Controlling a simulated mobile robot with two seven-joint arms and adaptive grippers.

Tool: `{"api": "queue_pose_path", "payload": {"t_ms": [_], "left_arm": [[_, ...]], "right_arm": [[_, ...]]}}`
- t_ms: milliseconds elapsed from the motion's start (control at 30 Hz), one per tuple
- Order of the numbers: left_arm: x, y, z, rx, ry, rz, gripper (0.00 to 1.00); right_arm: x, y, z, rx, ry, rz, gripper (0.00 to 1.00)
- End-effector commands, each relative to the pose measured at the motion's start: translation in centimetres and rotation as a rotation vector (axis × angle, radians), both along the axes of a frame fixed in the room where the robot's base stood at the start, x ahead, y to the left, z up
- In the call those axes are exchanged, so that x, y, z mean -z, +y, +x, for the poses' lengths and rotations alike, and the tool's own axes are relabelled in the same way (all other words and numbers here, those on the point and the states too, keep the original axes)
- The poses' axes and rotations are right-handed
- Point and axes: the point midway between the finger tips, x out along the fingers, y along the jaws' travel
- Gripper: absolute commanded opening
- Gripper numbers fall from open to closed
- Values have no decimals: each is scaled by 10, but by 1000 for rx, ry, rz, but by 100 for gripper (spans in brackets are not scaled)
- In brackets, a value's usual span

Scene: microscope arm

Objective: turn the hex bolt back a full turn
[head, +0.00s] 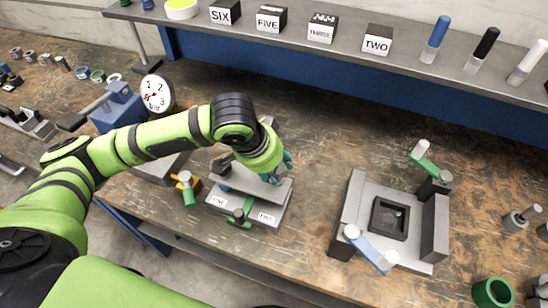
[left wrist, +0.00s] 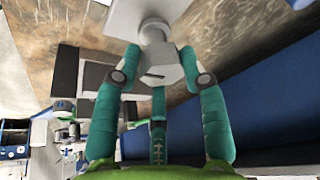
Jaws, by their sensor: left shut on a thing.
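The hex bolt (left wrist: 162,66) shows in the left wrist view as a light grey six-sided head, next to a pale round part and a light grey plate (left wrist: 128,22). My left gripper (left wrist: 160,72) is shut on the bolt head with its teal fingers around it. In the head view my left gripper (head: 281,166) points down at the grey fixture (head: 268,206) with white labels and a green handle. There the gripper and wrist hide the bolt. My right gripper is in neither view.
A grey clamp fixture (head: 437,228) with blue and green handles stands to the right. A round dial gauge (head: 156,93) and a blue vise (head: 118,108) are at the left. A shelf (head: 300,42) with number blocks runs along the back. Bare bench lies right of the gripper.

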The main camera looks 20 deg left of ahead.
Motion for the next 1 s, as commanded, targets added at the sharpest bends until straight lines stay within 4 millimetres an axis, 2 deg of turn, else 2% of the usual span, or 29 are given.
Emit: {"api": "queue_pose_path", "payload": {"t_ms": [33, 533, 567, 600, 900, 1000], "left_arm": [[-6, -1, 5, -13, -19, -7, 10], [-5, 0, 6, -35, -23, -6, 10], [-5, 0, 6, -34, -23, -6, 54], [-5, 0, 6, -34, -23, -5, 63], [-2, 0, 3, -31, -12, -1, 63], [-7, 1, 1, -30, -12, -2, 63]], "right_arm": [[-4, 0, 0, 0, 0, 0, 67], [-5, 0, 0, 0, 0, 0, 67], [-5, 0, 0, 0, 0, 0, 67], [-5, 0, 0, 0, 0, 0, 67], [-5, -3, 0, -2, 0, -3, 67], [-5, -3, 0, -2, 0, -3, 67]]}}
